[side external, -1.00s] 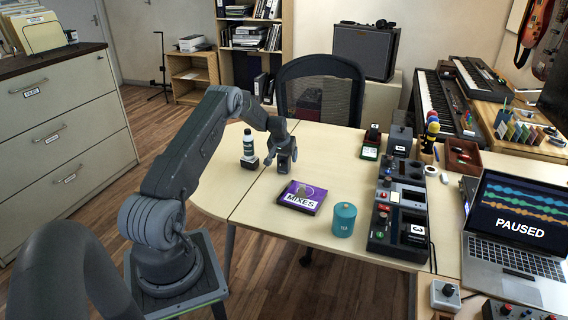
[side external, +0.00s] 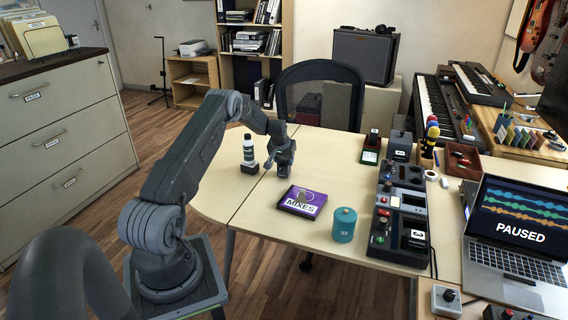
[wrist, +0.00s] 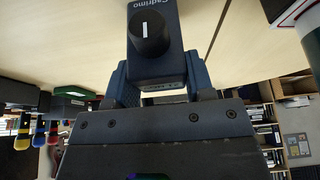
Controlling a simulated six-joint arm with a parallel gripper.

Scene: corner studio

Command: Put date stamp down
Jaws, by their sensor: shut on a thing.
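A purple MIXES case (side external: 302,202) and a teal TEA tin (side external: 344,226) are nearer the front. A dark control panel (side external: 400,225) and a laptop (side external: 515,240) are right. Bare tabletop (side external: 325,165) lies right of my gripper.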

